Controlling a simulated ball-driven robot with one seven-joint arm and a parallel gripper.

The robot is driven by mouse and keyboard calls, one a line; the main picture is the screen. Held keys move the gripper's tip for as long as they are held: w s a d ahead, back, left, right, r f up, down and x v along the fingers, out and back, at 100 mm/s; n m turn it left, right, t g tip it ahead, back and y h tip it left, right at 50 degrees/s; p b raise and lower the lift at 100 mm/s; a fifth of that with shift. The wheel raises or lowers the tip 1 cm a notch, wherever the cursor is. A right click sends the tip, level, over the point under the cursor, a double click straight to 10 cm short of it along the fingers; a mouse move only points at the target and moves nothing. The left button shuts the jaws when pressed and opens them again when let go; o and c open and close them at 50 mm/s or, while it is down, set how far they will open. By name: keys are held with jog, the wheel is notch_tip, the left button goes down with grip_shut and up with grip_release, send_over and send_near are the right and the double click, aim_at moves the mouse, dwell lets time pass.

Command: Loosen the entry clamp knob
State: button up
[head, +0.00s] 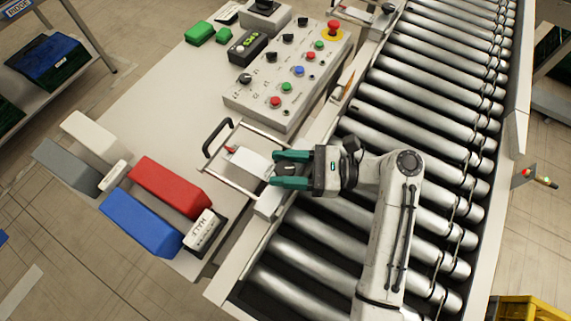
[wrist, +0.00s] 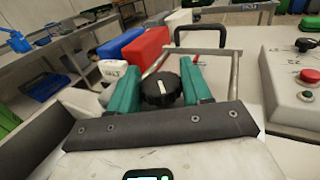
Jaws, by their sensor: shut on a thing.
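The entry clamp knob (wrist: 160,90) is round and black with a ribbed rim and a pale line on its face. In the wrist view it sits between the two green fingers of my gripper (wrist: 158,70). My gripper (head: 274,169) is shut on it. In the head view the gripper lies at the conveyor's left edge, and its fingers mostly hide the knob. A white block (head: 246,162) with a small red part is just left of the fingertips, inside a metal frame (head: 240,187) with a black handle (head: 212,138).
A control panel (head: 262,95) with coloured buttons and a red emergency stop (head: 333,30) stands above the gripper. Red (head: 168,187) and blue (head: 140,222) boxes sit at left on the table. Conveyor rollers (head: 420,115) run along the right.

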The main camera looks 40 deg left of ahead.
jog(key=shift+f, duration=0.1)
dwell(0.3)
jog(key=o, duration=0.9)
jog(key=shift+o, duration=0.2)
jog(key=shift+d, duration=0.1)
jog(key=b+v, duration=0.2)
jog(key=v, duration=0.8)
jog(key=shift+w+d+b, duration=0.2)
jog(key=shift+w+b, duration=0.1)
jog(key=shift+w, duration=0.05)
